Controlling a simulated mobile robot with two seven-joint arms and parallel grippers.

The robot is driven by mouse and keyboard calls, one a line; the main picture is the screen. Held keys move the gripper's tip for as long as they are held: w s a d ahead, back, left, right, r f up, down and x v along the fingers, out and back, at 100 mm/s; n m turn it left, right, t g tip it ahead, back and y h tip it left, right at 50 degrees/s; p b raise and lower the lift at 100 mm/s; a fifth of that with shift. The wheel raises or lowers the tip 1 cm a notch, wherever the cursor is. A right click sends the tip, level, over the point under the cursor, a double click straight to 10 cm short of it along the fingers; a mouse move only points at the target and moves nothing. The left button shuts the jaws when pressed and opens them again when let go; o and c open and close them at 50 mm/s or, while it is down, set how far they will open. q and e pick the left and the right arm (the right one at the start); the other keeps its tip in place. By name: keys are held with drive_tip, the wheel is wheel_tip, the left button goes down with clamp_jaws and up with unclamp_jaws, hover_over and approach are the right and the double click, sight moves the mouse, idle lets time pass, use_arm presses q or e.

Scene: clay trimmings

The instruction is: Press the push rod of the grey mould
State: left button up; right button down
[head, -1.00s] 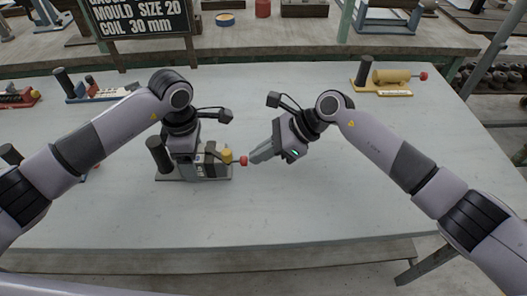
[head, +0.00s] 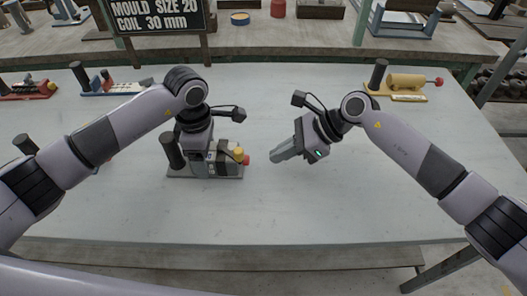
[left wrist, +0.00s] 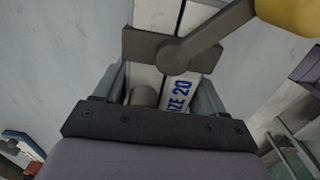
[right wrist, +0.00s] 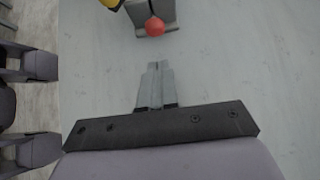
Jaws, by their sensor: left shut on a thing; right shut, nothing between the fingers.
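The grey mould (head: 229,166) stands on the table on its base plate, with a dark upright handle at its left end and a yellow-knobbed lever. My left gripper (head: 197,158) is shut on the mould's body from above; the left wrist view shows its fingers on both sides of the body and a partly hidden "SIZE 20" label (left wrist: 179,95). The red knob of the push rod (head: 246,159) sits close against the mould's right end, with little or no rod showing. My right gripper (head: 272,158) is shut and empty, a short gap right of the red knob (right wrist: 154,27).
A yellow mould (head: 405,87) stands at the back right, a blue one (head: 125,88) and a red one (head: 25,92) at the back left. Another is mostly behind my left arm. A sign (head: 158,16) reads mould size 20, coil 30 mm.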

use_arm(q)
drive_tip(key=shift+a, duration=0.1)
use_arm(e)
drive_tip(key=v, duration=0.9)
drive_tip(key=shift+r, duration=0.2)
drive_tip(key=shift+a, duration=0.1)
use_arm(q)
drive_tip(key=o, duration=1.6)
